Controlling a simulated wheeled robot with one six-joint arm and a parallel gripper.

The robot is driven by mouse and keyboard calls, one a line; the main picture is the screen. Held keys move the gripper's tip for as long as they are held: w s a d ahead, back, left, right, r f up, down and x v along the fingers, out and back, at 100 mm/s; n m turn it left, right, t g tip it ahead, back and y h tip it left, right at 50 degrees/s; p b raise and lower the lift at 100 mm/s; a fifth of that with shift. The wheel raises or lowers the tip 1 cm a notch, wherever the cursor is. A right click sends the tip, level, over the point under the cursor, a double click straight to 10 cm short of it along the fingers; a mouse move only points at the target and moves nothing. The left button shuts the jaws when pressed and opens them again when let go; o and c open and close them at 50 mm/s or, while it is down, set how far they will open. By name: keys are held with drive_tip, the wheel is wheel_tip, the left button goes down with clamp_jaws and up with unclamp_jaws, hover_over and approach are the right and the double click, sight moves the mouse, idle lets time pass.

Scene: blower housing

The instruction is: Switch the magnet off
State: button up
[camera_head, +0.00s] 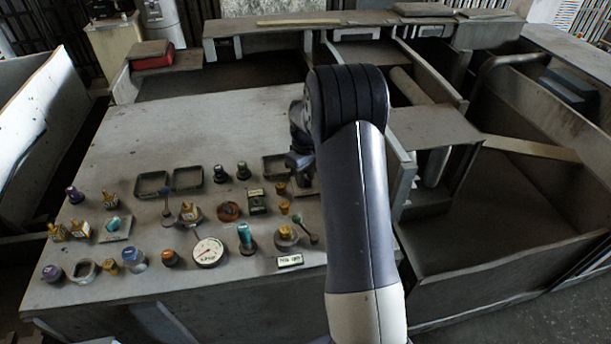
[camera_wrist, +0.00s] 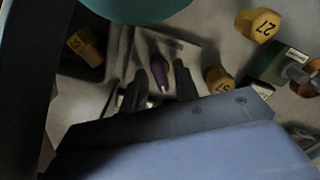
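A grey plate (camera_wrist: 182,45) with a small label too blurred to read shows in the wrist view. A dark purple lever-like piece (camera_wrist: 158,72) stands on it; I cannot tell for sure that it is the magnet's switch. My gripper (camera_wrist: 163,82) has its two dark fingers apart, one on each side of this piece. I see no clear contact. In the head view my gripper (camera_head: 298,162) is low over the right part of the control panel (camera_head: 235,125), partly hidden by my arm, and the lever cannot be made out there.
In the wrist view, yellow knobs marked 37 (camera_wrist: 217,78) and 27 (camera_wrist: 258,24) stand to the right, and another yellow knob (camera_wrist: 87,45) to the left. The panel's front carries several knobs and a round gauge (camera_head: 209,252). Its back left is bare.

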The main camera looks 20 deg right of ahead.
sight(306, 177)
drive_tip(key=shift+r+p, duration=1.85)
drive_tip(key=shift+r, duration=1.15)
drive_tip(key=shift+f, duration=0.1)
wheel_tip(306, 177, down, 6)
drive_tip(key=b, duration=0.4)
drive_tip(key=shift+f, duration=0.25)
drive_tip(key=shift+r, duration=0.25)
drive_tip(key=shift+m, duration=1.1)
